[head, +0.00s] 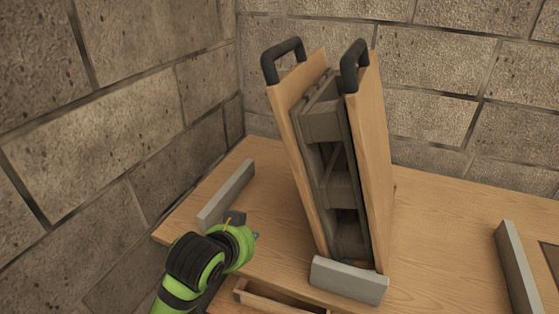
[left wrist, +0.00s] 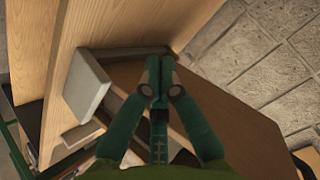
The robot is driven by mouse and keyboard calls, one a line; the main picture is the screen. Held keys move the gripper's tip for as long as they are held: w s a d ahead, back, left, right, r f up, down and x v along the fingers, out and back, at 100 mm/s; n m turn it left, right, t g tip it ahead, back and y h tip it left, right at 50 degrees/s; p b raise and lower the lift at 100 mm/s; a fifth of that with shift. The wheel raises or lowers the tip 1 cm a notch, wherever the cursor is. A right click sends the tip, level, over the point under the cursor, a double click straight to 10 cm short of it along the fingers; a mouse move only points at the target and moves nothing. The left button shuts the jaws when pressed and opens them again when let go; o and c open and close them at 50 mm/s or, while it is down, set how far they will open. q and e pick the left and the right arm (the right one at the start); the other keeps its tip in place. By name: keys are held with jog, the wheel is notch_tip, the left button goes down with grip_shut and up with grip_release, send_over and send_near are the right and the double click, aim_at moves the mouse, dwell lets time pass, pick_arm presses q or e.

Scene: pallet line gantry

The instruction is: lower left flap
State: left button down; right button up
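The left flap (head: 297,150) is a tall wooden board standing nearly upright, with a black handle (head: 282,58) at its top. The right flap (head: 375,160) stands beside it, with its own black handle (head: 355,62). A grey slotted frame (head: 328,165) sits between them. My left gripper (left wrist: 160,68) has its green fingertips together with nothing visible between them. In the head view my left arm is low at the left, apart from the left flap and well below its handle; its fingers are mostly hidden behind the wrist. My right gripper is not in view.
A grey block (head: 348,281) lies at the flaps' foot. A grey bar (head: 227,193) lies on the wooden table (head: 440,225) left of the flaps, another (head: 518,268) at the right. Stone walls (head: 130,85) close off the left and back.

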aim_at(278, 58)
pick_arm(q)
jog(key=w+d+r+m+t+h, duration=0.1)
jog(key=d+r+m+t, duration=0.1)
jog(key=r, duration=0.7)
jog(key=w+d+r+m+t, duration=0.1)
jog(key=d+r+m+t, duration=0.1)
jog(key=r, duration=0.7)
jog(key=s+d+r+m+t+h, duration=0.15)
jog(key=s+r+m, duration=0.25)
jog(key=r, duration=0.5)
jog(key=s+d+r+m+t+y, duration=0.1)
jog(key=s+r+m+t, duration=0.2)
jog(key=r, duration=0.6)
jog(key=shift+g+h, duration=0.25)
jog(key=w+p, duration=0.3)
jog(key=p, duration=0.2)
jog(key=w+p, duration=0.4)
jog(key=p, duration=0.1)
jog(key=w+p, duration=0.4)
jog(key=p, duration=0.1)
jog(key=shift+a+f, duration=0.25)
jog(key=shift+a, duration=0.15)
jog(key=shift+w+d, duration=0.1)
jog(key=shift+w, duration=0.05)
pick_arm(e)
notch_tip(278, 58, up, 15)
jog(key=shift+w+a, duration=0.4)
pick_arm(q)
jog(key=shift+f, duration=0.1)
